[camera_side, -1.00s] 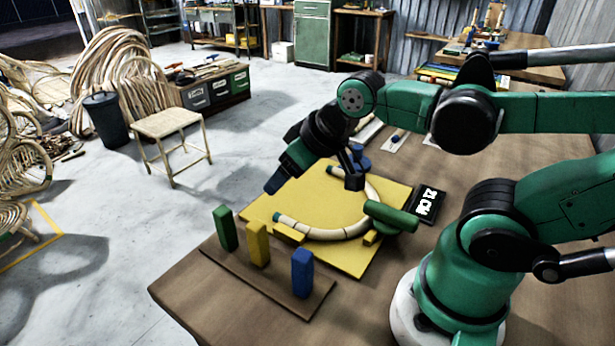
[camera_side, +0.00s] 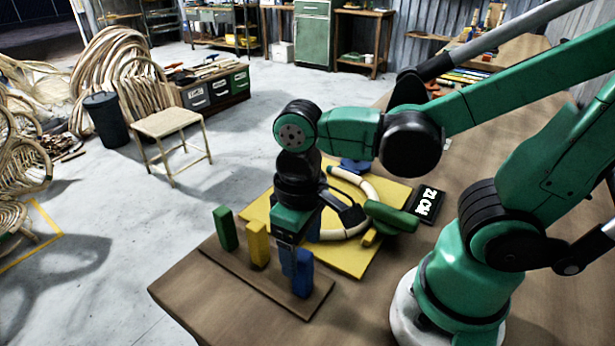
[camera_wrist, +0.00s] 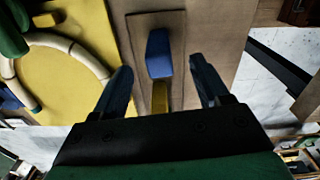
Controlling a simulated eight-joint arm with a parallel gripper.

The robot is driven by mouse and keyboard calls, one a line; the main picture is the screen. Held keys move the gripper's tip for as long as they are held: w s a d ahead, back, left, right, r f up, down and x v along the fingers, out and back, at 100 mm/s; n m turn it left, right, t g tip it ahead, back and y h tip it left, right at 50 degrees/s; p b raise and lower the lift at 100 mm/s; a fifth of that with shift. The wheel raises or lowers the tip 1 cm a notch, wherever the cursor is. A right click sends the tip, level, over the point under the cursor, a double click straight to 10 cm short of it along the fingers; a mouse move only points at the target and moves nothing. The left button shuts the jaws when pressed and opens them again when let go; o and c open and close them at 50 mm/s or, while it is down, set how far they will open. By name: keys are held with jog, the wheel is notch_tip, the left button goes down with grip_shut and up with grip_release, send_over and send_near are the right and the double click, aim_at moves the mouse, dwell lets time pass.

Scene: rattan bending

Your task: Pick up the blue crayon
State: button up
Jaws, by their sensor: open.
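The blue crayon (camera_side: 303,280) is a chunky blue block standing upright on a brown board (camera_side: 262,284) near the table's front edge. My gripper (camera_side: 290,265) points down right beside it and partly overlaps it in the side view. In the wrist view my gripper (camera_wrist: 161,66) is open, and the blue crayon (camera_wrist: 159,48) shows between and just beyond the fingertips, with clear gaps on both sides. I cannot tell whether a finger touches it.
A yellow crayon (camera_side: 258,245) and a green crayon (camera_side: 226,229) stand in the same row. Behind is a yellow board (camera_side: 360,262) with a curved rattan piece (camera_side: 372,190) and a green block (camera_side: 391,217).

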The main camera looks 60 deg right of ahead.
aim_at(303, 274)
jog(key=shift+f, duration=2.2)
grip_shut()
